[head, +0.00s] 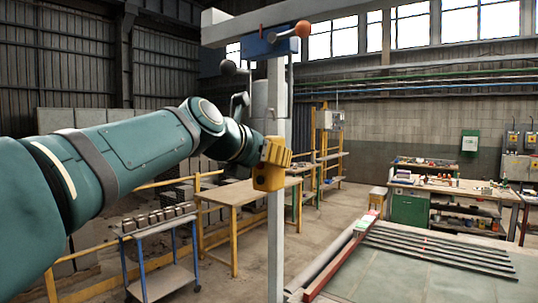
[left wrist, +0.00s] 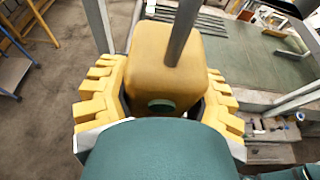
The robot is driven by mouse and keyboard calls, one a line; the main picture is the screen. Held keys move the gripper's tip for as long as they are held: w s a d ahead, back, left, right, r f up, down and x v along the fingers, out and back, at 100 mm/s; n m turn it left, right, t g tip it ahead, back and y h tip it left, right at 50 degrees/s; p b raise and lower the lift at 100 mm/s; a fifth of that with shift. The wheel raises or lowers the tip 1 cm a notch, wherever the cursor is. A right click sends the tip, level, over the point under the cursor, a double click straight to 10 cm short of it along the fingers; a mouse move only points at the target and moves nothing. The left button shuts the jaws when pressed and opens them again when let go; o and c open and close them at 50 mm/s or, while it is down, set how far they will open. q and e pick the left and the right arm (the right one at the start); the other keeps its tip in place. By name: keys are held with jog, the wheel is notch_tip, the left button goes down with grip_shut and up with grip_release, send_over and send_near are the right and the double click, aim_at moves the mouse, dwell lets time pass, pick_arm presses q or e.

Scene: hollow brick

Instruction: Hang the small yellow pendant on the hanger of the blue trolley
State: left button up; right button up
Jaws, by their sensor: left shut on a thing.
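The small yellow pendant (head: 267,180) is in my left gripper (head: 275,153), held in the air below the overhead beam. In the left wrist view the pendant (left wrist: 150,50) sits between the two yellow toothed fingers, with a round green spot on its near face. A grey rod rises from its top. The blue trolley (head: 262,45) is on the beam, well above the gripper. My right gripper is not in view.
A grey upright post (head: 276,245) stands right behind the pendant. A blue-legged cart (head: 160,280) with several small blocks and a wooden table (head: 240,192) are beyond. A green-topped table (head: 400,275) with dark bars lies at the lower right.

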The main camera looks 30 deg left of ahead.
pick_arm(q)
jog(key=shift+f, duration=0.1)
dwell(0.3)
jog(key=o, duration=1.4)
jog(key=shift+f, duration=0.1)
jog(key=shift+s, duration=0.15)
